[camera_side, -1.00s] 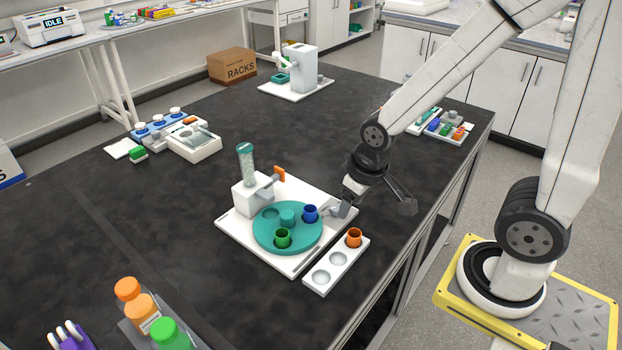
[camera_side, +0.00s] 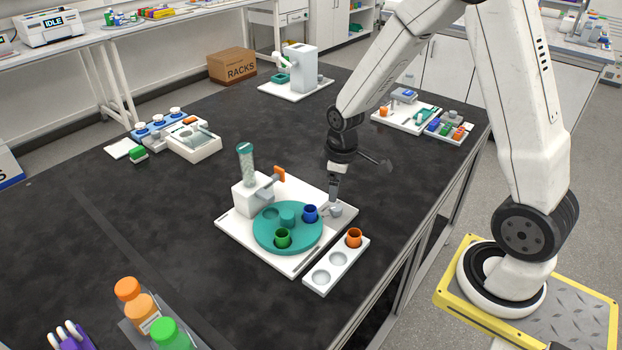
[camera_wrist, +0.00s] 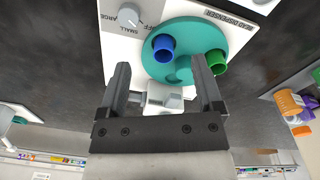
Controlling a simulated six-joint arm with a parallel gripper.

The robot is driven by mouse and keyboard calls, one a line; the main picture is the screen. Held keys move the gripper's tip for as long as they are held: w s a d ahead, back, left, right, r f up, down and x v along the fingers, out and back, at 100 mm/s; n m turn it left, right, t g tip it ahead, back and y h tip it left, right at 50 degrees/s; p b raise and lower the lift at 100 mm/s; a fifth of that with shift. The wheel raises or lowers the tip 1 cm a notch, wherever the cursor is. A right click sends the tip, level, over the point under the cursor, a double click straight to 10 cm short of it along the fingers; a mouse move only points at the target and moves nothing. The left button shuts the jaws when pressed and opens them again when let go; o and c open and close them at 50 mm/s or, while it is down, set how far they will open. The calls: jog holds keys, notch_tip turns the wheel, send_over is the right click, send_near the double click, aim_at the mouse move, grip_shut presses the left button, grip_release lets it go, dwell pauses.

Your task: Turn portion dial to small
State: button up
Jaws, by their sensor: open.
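The portion dial (camera_side: 336,210) is a grey knob at the right corner of the dispenser's white base plate (camera_side: 300,262). In the wrist view the dial (camera_wrist: 127,15) shows near the top edge, with SMALL, OFF and LARGE printed around it. Its pointer setting is too small to read. My gripper (camera_side: 334,194) points down just above the dial in the side view; contact cannot be told. In the wrist view my gripper (camera_wrist: 160,68) is open, with nothing held, and the dial lies beyond the left fingertip.
Beside the dial is a teal turntable (camera_side: 270,240) with a blue cup (camera_side: 310,212) and a green cup (camera_side: 283,239). The white dispenser body (camera_side: 248,197) stands behind. A white rack (camera_side: 322,274) with an orange cup (camera_side: 354,237) lies in front.

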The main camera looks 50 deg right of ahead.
jog(key=n, duration=0.2)
send_over(336, 207)
jog(key=shift+g, duration=0.4)
notch_tip(336, 207, down, 4)
jog(key=shift+f, duration=0.15)
jog(key=shift+f, duration=3.75)
grip_shut()
